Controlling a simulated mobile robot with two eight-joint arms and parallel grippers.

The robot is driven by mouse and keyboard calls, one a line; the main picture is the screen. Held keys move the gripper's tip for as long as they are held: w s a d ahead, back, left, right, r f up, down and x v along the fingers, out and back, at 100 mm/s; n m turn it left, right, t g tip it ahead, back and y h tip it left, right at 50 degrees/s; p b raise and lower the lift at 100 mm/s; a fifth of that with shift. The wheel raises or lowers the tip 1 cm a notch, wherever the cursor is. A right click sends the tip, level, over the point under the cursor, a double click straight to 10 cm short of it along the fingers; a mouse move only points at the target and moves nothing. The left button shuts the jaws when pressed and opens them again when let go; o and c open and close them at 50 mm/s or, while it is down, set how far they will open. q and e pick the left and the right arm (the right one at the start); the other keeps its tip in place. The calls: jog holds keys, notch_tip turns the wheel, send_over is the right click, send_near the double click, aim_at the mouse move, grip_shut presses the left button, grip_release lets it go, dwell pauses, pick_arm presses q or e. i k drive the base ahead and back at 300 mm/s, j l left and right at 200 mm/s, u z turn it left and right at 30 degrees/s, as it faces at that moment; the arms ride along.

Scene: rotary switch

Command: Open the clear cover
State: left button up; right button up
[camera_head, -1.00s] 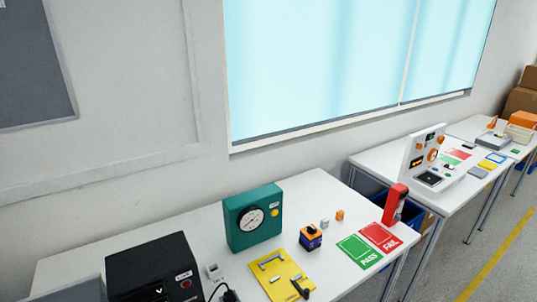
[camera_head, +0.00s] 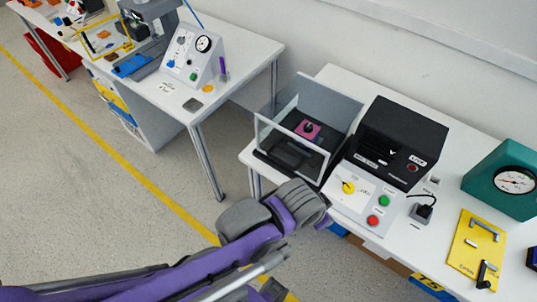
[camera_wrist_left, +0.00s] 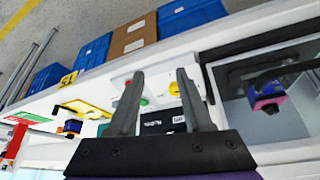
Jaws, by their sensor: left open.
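A clear-walled box with a grey frame (camera_head: 262,135) stands at the left end of the white table, with a pink block (camera_head: 308,129) inside. Its dark-framed part shows at the right of the left wrist view, with the pink block (camera_wrist_left: 268,103) inside. Next to it is a white panel (camera_head: 366,208) with a yellow knob (camera_head: 348,187), a green button and a red button. My left gripper (camera_wrist_left: 159,80) is open and empty, its fingers across the panel in the wrist view. In the head view my left arm reaches to the table's front edge; its fingertips are hidden there. My right gripper is not in view.
A black box (camera_head: 400,140) stands behind the panel. A teal gauge box (camera_head: 495,165) and a yellow plate (camera_head: 473,245) with handles lie to the right. Blue and brown boxes (camera_wrist_left: 130,38) are under the table. Another table (camera_head: 240,65) stands to the left.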

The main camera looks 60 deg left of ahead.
aim_at(336, 152)
jog(key=k+l+u, duration=0.1)
jog(key=u, duration=1.5)
jog(key=i+z, duration=0.1)
jog(key=z, duration=0.2)
